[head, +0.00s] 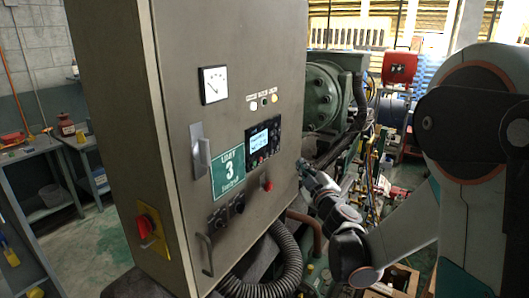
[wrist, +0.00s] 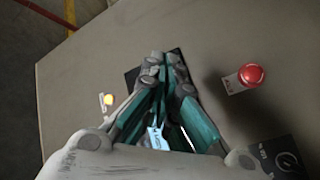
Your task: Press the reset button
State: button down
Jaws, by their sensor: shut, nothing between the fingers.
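A grey control cabinet (head: 230,50) stands in the middle of the head view. A red round button (head: 267,185) sits low on its front; a red button (wrist: 252,75) with a small label shows right of my fingers in the wrist view. I cannot read a reset label on any button. A dark controller with a lit screen (head: 263,142) is above the red button. My gripper (head: 302,166) is shut and empty, in front of the cabinet's right edge. In the wrist view my gripper (wrist: 165,62) overlaps a dark panel, partly hiding it; contact cannot be told.
A gauge (head: 214,85), a green unit 3 sign (head: 228,173), a long handle (head: 201,152) and small lamps (head: 264,102) are on the cabinet. A red rotary switch (head: 146,226) is on its side. A corrugated hose (head: 288,260) runs below. Green machinery (head: 325,95) stands behind.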

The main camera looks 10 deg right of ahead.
aim_at(266, 155)
dwell(0.4)
jog(key=w+a, duration=0.6)
jog(key=shift+w+a, duration=0.15)
dwell(0.4)
dwell(1.4)
jog(key=shift+w+a, duration=0.3)
jog(key=shift+w+a, duration=0.25)
dwell(0.8)
jog(key=shift+s+d+b, duration=0.35)
jog(key=shift+s+d, duration=0.2)
jog(key=shift+s, duration=0.05)
dwell(0.4)
